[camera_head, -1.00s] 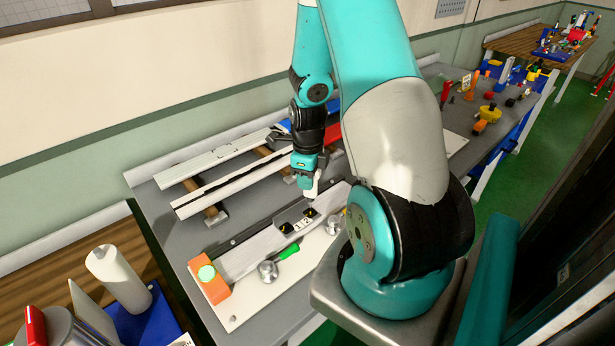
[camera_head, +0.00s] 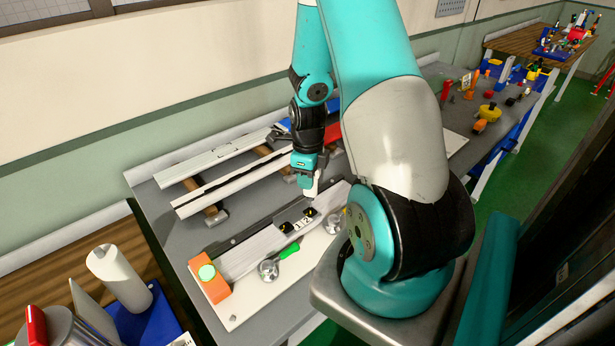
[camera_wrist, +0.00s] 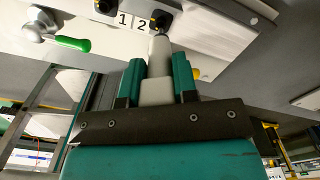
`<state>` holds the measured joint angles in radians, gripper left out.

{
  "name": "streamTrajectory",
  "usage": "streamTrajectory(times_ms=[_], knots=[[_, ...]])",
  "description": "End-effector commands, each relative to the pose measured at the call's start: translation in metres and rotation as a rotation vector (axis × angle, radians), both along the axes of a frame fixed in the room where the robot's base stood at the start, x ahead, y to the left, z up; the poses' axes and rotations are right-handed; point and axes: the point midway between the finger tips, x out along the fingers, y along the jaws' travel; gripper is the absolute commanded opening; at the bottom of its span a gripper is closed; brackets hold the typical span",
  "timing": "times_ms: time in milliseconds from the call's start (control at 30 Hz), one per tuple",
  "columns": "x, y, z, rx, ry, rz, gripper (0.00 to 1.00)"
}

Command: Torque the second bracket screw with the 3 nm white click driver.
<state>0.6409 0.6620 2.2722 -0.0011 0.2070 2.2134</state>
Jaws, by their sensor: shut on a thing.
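My gripper (camera_head: 308,186) is shut on the white click driver (camera_head: 312,189), above the right end of the bracket. In the wrist view the gripper's two teal fingers (camera_wrist: 157,82) stand either side of the white driver body (camera_wrist: 157,92). The driver's tip points at the black-and-yellow screw spot beside label 2 (camera_wrist: 158,20); whether it touches is not clear. The bracket (camera_head: 297,218) lies on the pale profile (camera_head: 255,252). The first screw spot (camera_wrist: 106,6) is beside label 1 (camera_wrist: 123,19).
A clamp with a green handle (camera_head: 288,251) stands in front of the profile, and an orange block (camera_head: 212,286) is at its left end. Long white profiles (camera_head: 225,190) lie on supports behind. A white bottle (camera_head: 118,275) stands at lower left.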

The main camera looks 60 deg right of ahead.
Motion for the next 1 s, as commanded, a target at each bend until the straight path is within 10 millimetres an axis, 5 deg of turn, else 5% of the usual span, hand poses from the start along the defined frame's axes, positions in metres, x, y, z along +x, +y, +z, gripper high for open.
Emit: streamTrajectory(times_ms=[1000], knots=[[0.0, 0.0, -0.016, 0.0, 0.0, 0.0, 0.0]])
